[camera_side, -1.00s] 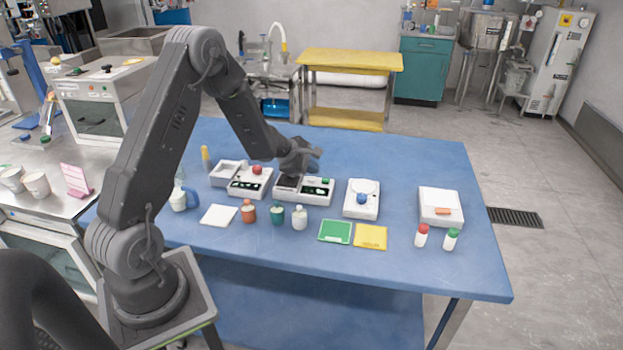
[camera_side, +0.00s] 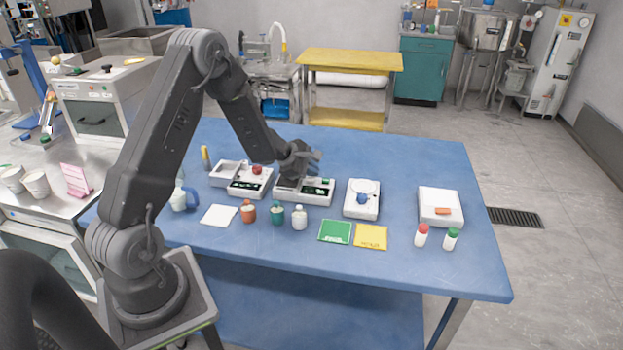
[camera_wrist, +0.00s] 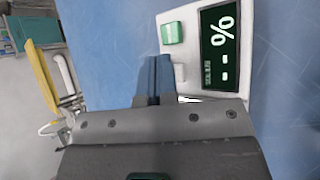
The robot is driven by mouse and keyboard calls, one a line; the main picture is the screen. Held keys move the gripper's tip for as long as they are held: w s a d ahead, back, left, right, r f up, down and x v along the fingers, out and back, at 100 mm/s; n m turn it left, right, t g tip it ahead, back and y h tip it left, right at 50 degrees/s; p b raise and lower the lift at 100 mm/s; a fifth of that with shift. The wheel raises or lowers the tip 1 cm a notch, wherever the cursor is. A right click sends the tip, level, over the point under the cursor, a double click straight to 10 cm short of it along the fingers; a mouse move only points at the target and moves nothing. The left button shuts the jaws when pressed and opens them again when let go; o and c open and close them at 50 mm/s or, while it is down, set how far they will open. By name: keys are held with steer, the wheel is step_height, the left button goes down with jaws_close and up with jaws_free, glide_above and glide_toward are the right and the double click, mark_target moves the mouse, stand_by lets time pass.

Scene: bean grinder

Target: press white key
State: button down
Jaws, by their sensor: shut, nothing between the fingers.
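A white device (camera_side: 291,197) with a dark display and a green key stands mid-table. In the wrist view the device (camera_wrist: 184,14) shows its display (camera_wrist: 221,47) reading dashes and "%", and the green key (camera_wrist: 173,33). My gripper (camera_wrist: 153,60) is shut and empty, its fingertips beside the device's edge, just below the green key in the picture. A small pale key-like part (camera_wrist: 180,72) shows right beside the fingers; I cannot tell whether they touch it. In the side view my gripper (camera_side: 312,168) is low over the device and hides part of its top.
Another white device (camera_side: 246,190) with a red knob stands to the left and a scale-like one (camera_side: 361,210) with a blue knob to the right. The table right of centre is mostly clear.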

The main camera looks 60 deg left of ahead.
mark_target(312, 179)
steer(key=shift+f, duration=0.45)
stand_by(0.3)
steer(key=shift+r, duration=0.9)
steer(key=shift+r, duration=2.55)
